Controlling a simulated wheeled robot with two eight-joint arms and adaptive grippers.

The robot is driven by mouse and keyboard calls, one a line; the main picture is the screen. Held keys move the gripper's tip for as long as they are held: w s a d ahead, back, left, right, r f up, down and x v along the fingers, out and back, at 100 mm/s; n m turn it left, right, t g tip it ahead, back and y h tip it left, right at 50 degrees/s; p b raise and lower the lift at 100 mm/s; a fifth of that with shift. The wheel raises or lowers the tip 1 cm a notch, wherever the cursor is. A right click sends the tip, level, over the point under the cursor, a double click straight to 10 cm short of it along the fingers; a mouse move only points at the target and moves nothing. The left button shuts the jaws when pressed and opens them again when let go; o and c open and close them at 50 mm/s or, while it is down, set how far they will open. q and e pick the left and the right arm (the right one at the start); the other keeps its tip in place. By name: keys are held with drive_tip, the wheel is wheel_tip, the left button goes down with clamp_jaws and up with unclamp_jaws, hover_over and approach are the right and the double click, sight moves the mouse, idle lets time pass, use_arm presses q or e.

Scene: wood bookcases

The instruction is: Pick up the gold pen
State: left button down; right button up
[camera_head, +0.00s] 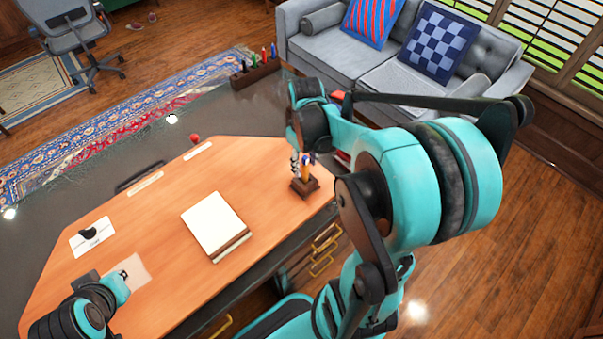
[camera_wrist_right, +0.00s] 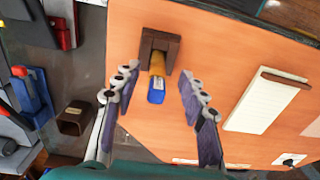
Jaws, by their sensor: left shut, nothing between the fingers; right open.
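A small dark wooden pen holder (camera_head: 305,187) stands near the right edge of the orange desk top. A gold pen (camera_head: 305,172) stands in it beside something blue. In the right wrist view the holder (camera_wrist_right: 160,45) shows with the gold pen (camera_wrist_right: 157,63) and a blue end (camera_wrist_right: 156,92). My right gripper (camera_wrist_right: 158,76) is open, with a finger on each side of the pen and gaps on both sides. In the head view the right gripper (camera_head: 299,163) is partly hidden by its own arm. My left gripper (camera_head: 126,273) is shut and empty at the desk's lower left.
A cream notepad (camera_head: 214,223) lies mid-desk. A white card with a black item (camera_head: 91,236) lies at left. A dark rack of pens (camera_head: 256,74) stands at the desk's far edge. A grey sofa (camera_head: 380,62) is beyond.

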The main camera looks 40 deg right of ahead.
sight(305, 172)
wheel_tip(305, 172, down, 5)
drive_tip(key=shift+w+d+f+b, duration=0.1)
drive_tip(key=shift+w+d+b, duration=0.05)
drive_tip(key=shift+b, duration=0.85)
clamp_jaws()
